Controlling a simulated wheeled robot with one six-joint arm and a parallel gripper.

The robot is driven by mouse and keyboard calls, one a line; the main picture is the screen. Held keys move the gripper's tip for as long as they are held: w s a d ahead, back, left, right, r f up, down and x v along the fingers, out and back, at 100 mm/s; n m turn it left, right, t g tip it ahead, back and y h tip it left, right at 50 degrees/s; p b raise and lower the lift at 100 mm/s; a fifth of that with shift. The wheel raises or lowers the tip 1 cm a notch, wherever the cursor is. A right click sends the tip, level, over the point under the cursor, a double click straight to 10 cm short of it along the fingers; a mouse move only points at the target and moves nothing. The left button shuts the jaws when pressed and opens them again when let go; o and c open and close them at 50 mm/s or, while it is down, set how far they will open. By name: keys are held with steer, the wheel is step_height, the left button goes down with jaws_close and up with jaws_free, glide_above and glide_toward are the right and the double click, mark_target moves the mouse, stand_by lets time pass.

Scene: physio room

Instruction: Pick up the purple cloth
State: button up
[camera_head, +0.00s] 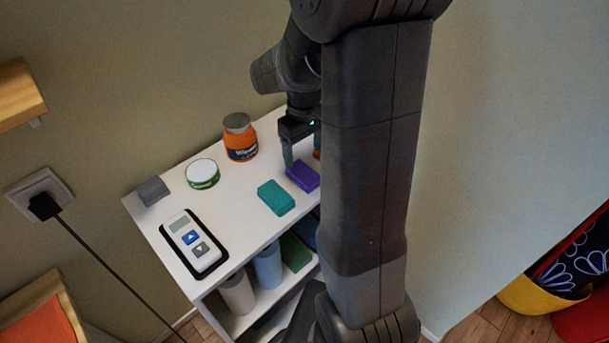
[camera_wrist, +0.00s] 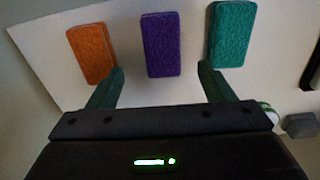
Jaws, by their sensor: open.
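The purple cloth (camera_head: 302,177) is a small folded block lying on the white shelf top, between a teal cloth and my arm in the head view. In the wrist view the purple cloth (camera_wrist: 161,45) lies flat in the middle, beyond the fingertips. My gripper (camera_wrist: 160,72) is open and empty, with its two green fingers spread to either side of the purple cloth's near end. In the head view my gripper (camera_head: 303,160) is above the shelf near the cloth, partly hidden by my arm.
A teal cloth (camera_wrist: 232,34) and an orange cloth (camera_wrist: 92,53) flank the purple one, each near a fingertip. On the shelf top (camera_head: 232,230) also stand an orange jar (camera_head: 240,142), a round green-and-white tin (camera_head: 202,174), a grey block (camera_head: 152,191) and a handheld device (camera_head: 193,243).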

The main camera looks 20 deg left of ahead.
mark_target(304, 171)
steer(key=shift+s+f, duration=0.2)
steer(key=shift+f, duration=2.95)
steer(key=shift+c, duration=0.2)
steer(key=c, duration=1)
